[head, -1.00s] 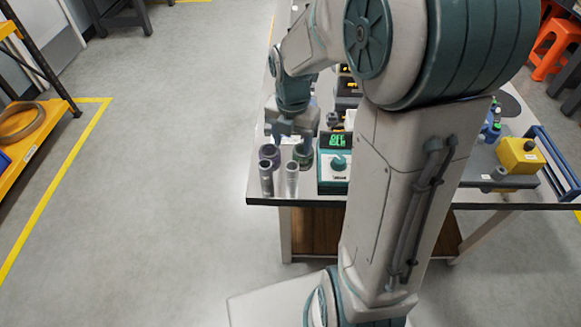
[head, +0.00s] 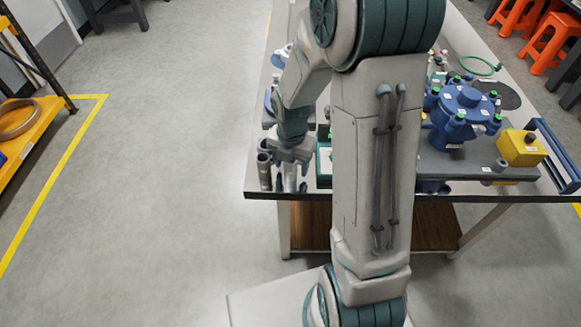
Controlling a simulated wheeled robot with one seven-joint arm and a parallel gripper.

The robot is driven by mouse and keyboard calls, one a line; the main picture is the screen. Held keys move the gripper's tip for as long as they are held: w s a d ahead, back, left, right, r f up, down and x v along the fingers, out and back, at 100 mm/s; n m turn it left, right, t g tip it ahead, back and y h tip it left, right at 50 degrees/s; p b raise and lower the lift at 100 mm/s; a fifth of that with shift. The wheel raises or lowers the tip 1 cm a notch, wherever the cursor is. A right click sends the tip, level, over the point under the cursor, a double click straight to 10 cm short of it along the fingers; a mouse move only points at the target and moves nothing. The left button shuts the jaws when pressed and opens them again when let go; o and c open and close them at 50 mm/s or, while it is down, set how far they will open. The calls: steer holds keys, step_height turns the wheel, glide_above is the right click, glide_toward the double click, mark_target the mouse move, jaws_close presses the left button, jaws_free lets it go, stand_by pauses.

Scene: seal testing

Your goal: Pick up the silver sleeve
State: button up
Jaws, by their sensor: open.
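Two upright metallic cylinders stand near the front left corner of the table in the head view. The left one (head: 264,176) is greyer and stands clear, just left of my gripper. The brighter silver sleeve (head: 290,178) is partly hidden by my gripper (head: 291,184). My gripper is open and points down, with its fingers low over the sleeve, seemingly one on each side. I cannot tell whether they touch it. The darker cylinders behind are mostly hidden by my gripper and arm.
The table's front edge (head: 262,196) is close to the cylinders. A teal-edged device (head: 324,168) stands just right, mostly behind my arm. A blue flanged vessel (head: 466,112) and a yellow box (head: 521,147) stand farther right. The floor left of the table is clear.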

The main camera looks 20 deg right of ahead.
steer(key=c, duration=1.2)
steer(key=shift+c, duration=0.2)
